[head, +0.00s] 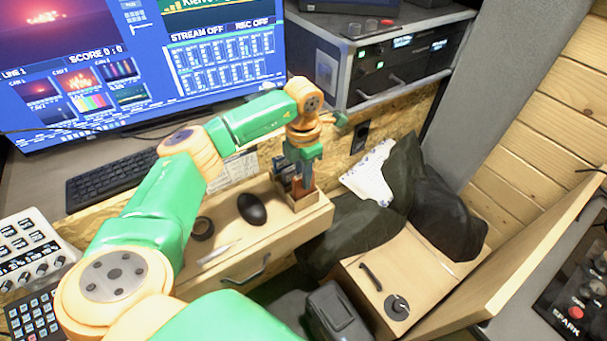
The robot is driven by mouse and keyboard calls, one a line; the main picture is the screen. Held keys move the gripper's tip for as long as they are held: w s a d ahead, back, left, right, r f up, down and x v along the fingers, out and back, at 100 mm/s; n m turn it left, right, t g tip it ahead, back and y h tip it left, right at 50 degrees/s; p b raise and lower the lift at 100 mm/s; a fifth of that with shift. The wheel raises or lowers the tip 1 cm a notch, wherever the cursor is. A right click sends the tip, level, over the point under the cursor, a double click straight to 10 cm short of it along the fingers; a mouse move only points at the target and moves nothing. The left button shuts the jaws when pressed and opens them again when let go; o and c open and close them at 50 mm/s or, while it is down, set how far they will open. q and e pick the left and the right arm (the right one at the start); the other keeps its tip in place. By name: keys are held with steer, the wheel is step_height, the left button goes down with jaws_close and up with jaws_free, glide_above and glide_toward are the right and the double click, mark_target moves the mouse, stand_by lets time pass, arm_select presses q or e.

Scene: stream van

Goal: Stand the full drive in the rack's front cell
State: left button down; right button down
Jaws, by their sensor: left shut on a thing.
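The rack (309,201) is a small light-wood holder at the far right end of the wooden desk ledge. Dark upright items (282,171) stand in its back part. My right gripper is not in view.
A black mouse (252,208), a dark round roll (202,228) and a pale pen-like stick (221,250) lie on the ledge left of the rack. A keyboard (108,179) lies under the big monitor. A rack-mounted equipment case (335,62) stands behind.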

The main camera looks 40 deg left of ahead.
arm_select(q)
steer(key=shift+f+b, duration=0.8)
steer(key=shift+f, duration=0.35)
steer(key=c, duration=0.7)
jaws_free()
steer(key=shift+c, duration=0.2)
